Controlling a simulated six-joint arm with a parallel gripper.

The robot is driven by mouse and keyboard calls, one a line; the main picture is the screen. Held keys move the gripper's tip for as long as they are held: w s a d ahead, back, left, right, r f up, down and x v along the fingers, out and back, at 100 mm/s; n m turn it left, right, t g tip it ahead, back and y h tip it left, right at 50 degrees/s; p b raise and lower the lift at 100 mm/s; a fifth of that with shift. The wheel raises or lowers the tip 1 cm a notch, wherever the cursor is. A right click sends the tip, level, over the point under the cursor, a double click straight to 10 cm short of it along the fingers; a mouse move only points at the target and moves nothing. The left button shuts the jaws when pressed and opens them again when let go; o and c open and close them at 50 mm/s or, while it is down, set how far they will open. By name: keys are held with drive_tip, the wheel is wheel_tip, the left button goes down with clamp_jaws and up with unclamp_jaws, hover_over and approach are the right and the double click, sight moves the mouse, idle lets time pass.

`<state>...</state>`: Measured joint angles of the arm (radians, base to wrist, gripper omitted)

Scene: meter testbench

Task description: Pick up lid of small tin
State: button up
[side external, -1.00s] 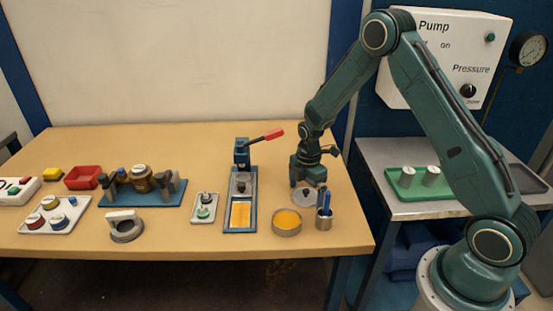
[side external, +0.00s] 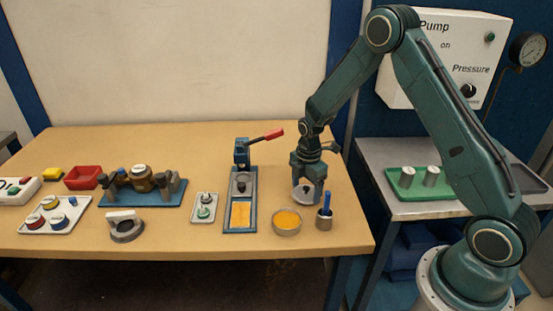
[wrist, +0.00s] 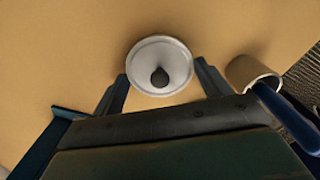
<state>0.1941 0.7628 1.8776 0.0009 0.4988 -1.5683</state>
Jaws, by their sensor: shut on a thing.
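The lid (side external: 303,194) is a round grey metal disc with a dark knob, at the right part of the bench. It shows in the wrist view as a pale disc (wrist: 149,56) with the knob near its lower middle. My gripper (side external: 308,190) points down with its fingers on either side of the lid, shut on it by its rim. I cannot tell whether the lid is clear of the bench. The small tin (side external: 287,230) stands open beside it, to the front left, with yellow-orange contents.
A metal cup (side external: 324,220) with a blue-handled tool stands close at the front right and shows in the wrist view (wrist: 247,70). A blue press fixture (side external: 240,200) with a red-handled lever is to the left. The bench's right edge is near.

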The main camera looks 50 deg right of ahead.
sight(306, 187)
wheel_tip(306, 187, up, 19)
idle(0.5)
drive_tip(key=shift+f, duration=0.1)
idle(0.4)
drive_tip(key=s+a+f, duration=0.3)
drive_tip(key=a+f, duration=0.6)
drive_tip(key=a, duration=0.3)
drive_tip(key=shift+s+a+f, duration=0.15)
drive_tip(key=shift+a+f, duration=0.05)
drive_tip(key=shift+f, duration=0.1)
drive_tip(key=shift+f, duration=0.25)
drive_tip(key=shift+f, duration=2.9)
drive_tip(key=shift+f, duration=0.2)
drive_tip(key=o, duration=1)
